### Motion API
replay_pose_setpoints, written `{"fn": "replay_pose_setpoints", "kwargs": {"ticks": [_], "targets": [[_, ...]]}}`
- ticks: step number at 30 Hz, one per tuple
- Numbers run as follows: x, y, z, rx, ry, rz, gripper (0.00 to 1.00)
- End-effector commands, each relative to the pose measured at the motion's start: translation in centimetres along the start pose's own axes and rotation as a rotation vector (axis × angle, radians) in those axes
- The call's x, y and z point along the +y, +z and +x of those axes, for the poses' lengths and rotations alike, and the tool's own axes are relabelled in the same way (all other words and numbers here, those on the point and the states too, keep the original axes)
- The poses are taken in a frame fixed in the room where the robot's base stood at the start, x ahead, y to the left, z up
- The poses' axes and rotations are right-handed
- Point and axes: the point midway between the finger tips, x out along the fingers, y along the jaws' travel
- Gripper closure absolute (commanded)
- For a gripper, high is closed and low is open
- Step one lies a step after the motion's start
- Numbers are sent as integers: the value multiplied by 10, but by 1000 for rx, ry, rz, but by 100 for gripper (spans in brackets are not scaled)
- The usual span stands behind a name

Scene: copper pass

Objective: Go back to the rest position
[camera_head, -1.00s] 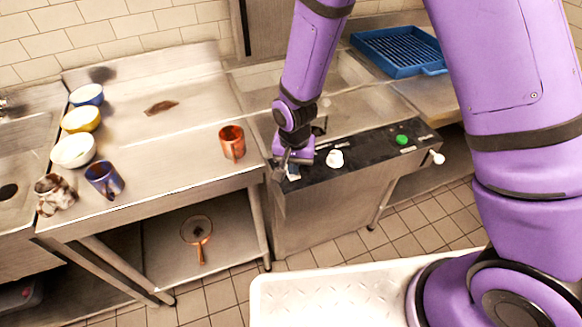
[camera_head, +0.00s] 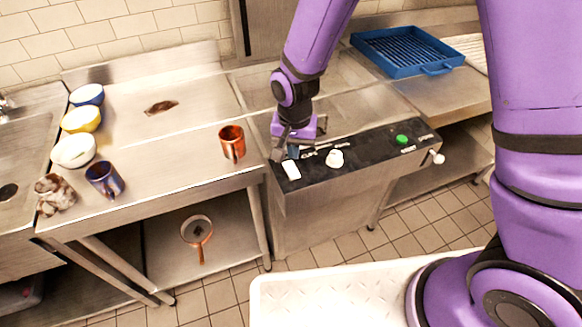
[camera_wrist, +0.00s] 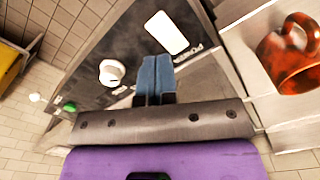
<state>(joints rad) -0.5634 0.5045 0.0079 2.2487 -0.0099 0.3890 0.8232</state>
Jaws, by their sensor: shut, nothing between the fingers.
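My gripper (camera_head: 284,152) is shut and empty, just above the left end of the black control panel (camera_head: 362,157). In the wrist view its two blue fingers (camera_wrist: 155,75) lie side by side over the panel. A white rectangular switch (camera_head: 291,170) lies just in front of the fingertips; it also shows in the wrist view (camera_wrist: 164,33), beyond the fingertips. I cannot tell whether the fingers touch the panel. A white knob (camera_head: 335,158) is to the right of my gripper, and a green button (camera_head: 402,140) is further right.
A copper mug (camera_head: 232,142) stands close to the left of my gripper on the steel counter (camera_head: 185,160). A blue mug (camera_head: 104,180), a mottled mug (camera_head: 55,194) and three bowls (camera_head: 80,119) stand further left. A blue rack (camera_head: 405,51) is behind right. A pan (camera_head: 197,231) lies on the lower shelf.

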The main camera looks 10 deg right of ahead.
Motion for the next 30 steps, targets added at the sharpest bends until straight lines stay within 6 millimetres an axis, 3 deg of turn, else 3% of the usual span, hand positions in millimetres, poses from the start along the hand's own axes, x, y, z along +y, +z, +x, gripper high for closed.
{"fn": "replay_pose_setpoints", "kwargs": {"ticks": [14,17,23,30], "targets": [[0,0,-1,1,-1,0,100],[3,-3,-10,8,-8,-2,100],[29,-16,-63,47,-41,-23,100],[78,-21,-140,115,-79,-62,100]]}}
